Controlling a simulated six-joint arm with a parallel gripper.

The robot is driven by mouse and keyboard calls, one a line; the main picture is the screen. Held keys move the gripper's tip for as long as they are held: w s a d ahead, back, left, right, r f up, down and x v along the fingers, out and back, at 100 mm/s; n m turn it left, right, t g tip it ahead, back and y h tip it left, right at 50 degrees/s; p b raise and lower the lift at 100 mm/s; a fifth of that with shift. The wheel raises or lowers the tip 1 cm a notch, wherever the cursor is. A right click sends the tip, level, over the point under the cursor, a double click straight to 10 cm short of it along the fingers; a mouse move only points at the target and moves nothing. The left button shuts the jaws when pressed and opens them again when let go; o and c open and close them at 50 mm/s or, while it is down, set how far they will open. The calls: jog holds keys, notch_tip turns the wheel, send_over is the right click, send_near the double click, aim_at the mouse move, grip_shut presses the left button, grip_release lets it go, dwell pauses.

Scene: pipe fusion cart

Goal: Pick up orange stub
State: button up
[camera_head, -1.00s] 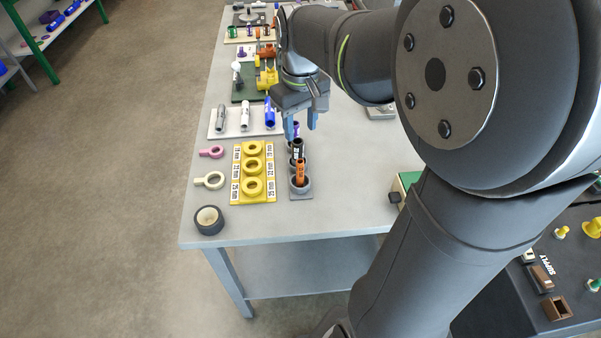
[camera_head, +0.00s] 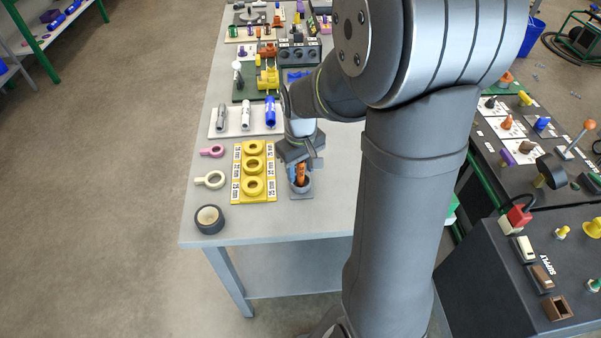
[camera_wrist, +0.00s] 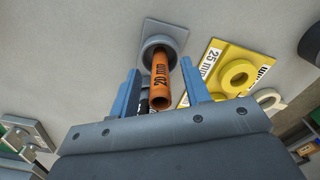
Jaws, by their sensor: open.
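The orange stub (camera_wrist: 161,82), a short tube marked "20 mm", stands in a grey round socket (camera_wrist: 166,41) on a grey base plate. In the head view the orange stub (camera_head: 301,174) shows at the front of the holder, partly covered by my gripper (camera_head: 301,165). In the wrist view my gripper (camera_wrist: 160,85) is open, with one blue finger on each side of the stub. I cannot tell whether either finger touches it.
A yellow block with several rings (camera_head: 254,170) stands just left of the holder. A black tape roll (camera_head: 209,219) lies near the table's front left corner. Pink (camera_head: 212,151) and cream (camera_head: 210,180) ring tools lie beside the block.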

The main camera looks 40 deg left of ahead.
jog(key=shift+f, duration=0.3)
grip_shut()
jog(key=shift+r, duration=0.1)
